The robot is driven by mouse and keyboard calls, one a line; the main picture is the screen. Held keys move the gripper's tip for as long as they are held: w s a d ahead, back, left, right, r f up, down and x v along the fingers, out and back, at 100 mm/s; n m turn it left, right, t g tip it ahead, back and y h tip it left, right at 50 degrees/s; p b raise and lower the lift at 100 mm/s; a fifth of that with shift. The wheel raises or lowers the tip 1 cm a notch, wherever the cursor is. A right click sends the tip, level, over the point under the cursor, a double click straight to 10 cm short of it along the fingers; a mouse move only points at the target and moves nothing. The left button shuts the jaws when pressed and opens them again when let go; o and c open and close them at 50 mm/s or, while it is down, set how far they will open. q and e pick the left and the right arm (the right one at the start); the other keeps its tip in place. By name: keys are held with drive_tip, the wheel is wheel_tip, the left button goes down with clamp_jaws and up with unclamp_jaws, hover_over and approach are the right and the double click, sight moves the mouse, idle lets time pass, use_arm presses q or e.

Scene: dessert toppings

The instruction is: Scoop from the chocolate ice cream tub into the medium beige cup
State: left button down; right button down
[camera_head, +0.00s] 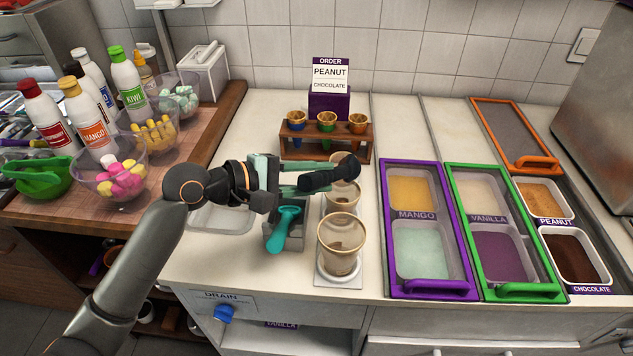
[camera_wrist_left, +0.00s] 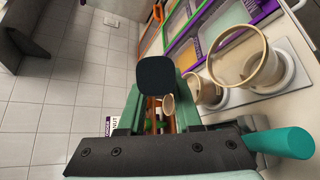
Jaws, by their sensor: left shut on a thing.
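My left gripper (camera_head: 303,178) is shut on a black tool (camera_head: 330,175), seemingly a scoop, above the counter. In the left wrist view its dark rounded end (camera_wrist_left: 157,80) shows between the green fingers. Beige cups stand in a row: a large one in front (camera_head: 341,245), and a smaller one behind it (camera_head: 342,198), seemingly the medium cup. Another cup top (camera_head: 345,160) shows farther back, partly hidden by the tool. The chocolate tub (camera_head: 577,258), dark brown inside and uncovered, sits at the far right. My right gripper is not in view.
A teal scoop (camera_head: 285,228) rests in a grey holder beside the cups. A wooden cone rack (camera_head: 325,140) stands behind. Purple (camera_head: 432,290) and green (camera_head: 520,292) framed lids cover the mango and vanilla tubs. The peanut tub (camera_head: 543,198) is open. Topping bowls and bottles stand left.

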use_arm(q)
drive_tip(key=shift+f+n+t+b, duration=0.3)
drive_tip(key=shift+f+n+b, duration=0.1)
drive_tip(key=shift+n+b, duration=0.1)
drive_tip(key=n+p, duration=0.1)
drive_tip(key=p, duration=0.1)
drive_tip(key=n+t+p, duration=0.1)
drive_tip(key=n+p, duration=0.1)
drive_tip(key=shift+r+n+t+p, duration=0.3)
drive_tip(key=shift+r+p, duration=0.05)
drive_tip(key=shift+r, duration=0.05)
drive_tip(key=shift+f+n+t, duration=0.3)
drive_tip(key=shift+n, duration=0.3)
drive_tip(key=shift+w+f, duration=0.15)
drive_tip(key=shift+f, duration=0.4)
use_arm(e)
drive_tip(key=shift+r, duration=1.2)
use_arm(q)
drive_tip(key=shift+r+h, duration=0.1)
drive_tip(key=shift+h, duration=0.2)
drive_tip(key=shift+r, duration=2.95)
